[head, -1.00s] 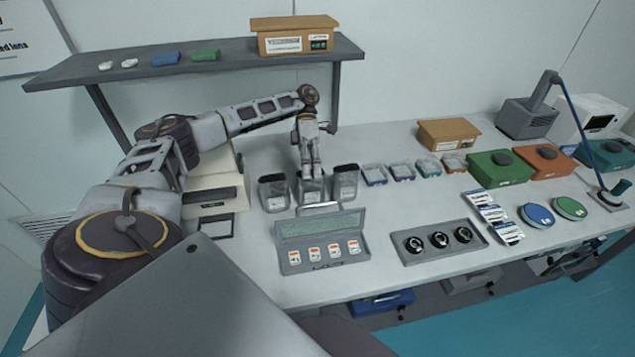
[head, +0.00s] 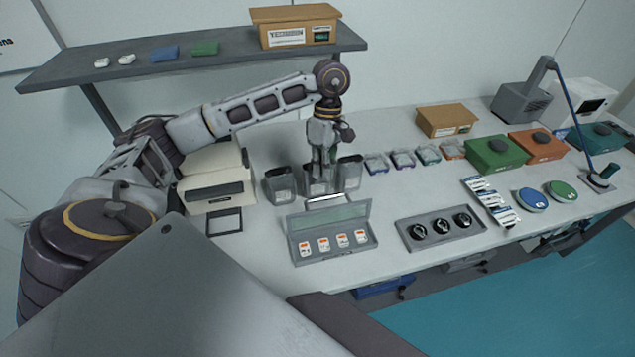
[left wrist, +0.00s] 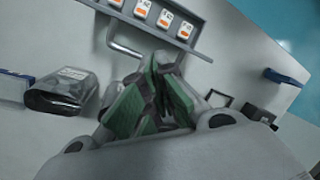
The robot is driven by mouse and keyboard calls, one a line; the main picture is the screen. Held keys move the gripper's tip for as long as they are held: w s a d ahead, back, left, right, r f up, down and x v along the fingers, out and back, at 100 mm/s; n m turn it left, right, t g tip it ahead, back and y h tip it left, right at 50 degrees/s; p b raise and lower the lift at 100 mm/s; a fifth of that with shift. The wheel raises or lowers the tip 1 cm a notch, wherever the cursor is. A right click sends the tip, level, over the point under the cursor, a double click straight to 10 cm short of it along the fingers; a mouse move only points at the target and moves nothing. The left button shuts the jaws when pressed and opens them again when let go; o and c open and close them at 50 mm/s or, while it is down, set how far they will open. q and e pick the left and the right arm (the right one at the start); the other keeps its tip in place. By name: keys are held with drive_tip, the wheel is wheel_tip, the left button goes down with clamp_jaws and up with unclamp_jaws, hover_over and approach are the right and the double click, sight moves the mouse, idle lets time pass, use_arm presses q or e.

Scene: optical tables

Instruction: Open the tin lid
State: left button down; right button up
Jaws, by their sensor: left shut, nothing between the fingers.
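A flat grey case (head: 299,253) with several white and orange pieces stands near the table's front, its clear-windowed lid (head: 328,221) raised at the back. A metal bar handle (head: 325,198) shows behind that lid, and also in the left wrist view (left wrist: 125,50). My left gripper (head: 319,172) is shut and empty, pointing down in front of the middle of three grey canisters (head: 316,187), just behind the handle. Its green finger pads (left wrist: 160,95) meet in the left wrist view. I cannot tell whether it touches anything. My right gripper is out of view.
A dark canister (left wrist: 60,92) lies close to my fingers in the left wrist view. A tray with black round pieces (head: 461,240), small coloured boxes (head: 402,158), a green box (head: 497,155) and round tins (head: 532,200) stand to the right. A shelf (head: 110,70) hangs above.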

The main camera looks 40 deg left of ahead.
use_arm(q)
drive_tip(key=shift+w+a+r+m+t+y, duration=0.2)
drive_tip(key=shift+w+m+t, duration=0.3)
drive_tip(key=shift+m, duration=0.9)
drive_tip(key=shift+w+a+r+m+t+y, duration=0.15)
drive_tip(key=shift+w+m+t+y, duration=0.4)
drive_tip(key=shift+m, duration=0.85)
drive_tip(key=shift+w+a+r+m+t+y, duration=0.25)
drive_tip(key=shift+m+t, duration=0.4)
drive_tip(key=shift+m, duration=0.75)
drive_tip(key=shift+d+f, duration=0.1)
drive_tip(key=shift+d, duration=0.05)
wheel_tip(320, 180, down, 10)
drive_tip(key=p, duration=0.2)
drive_tip(key=shift+w, duration=0.15)
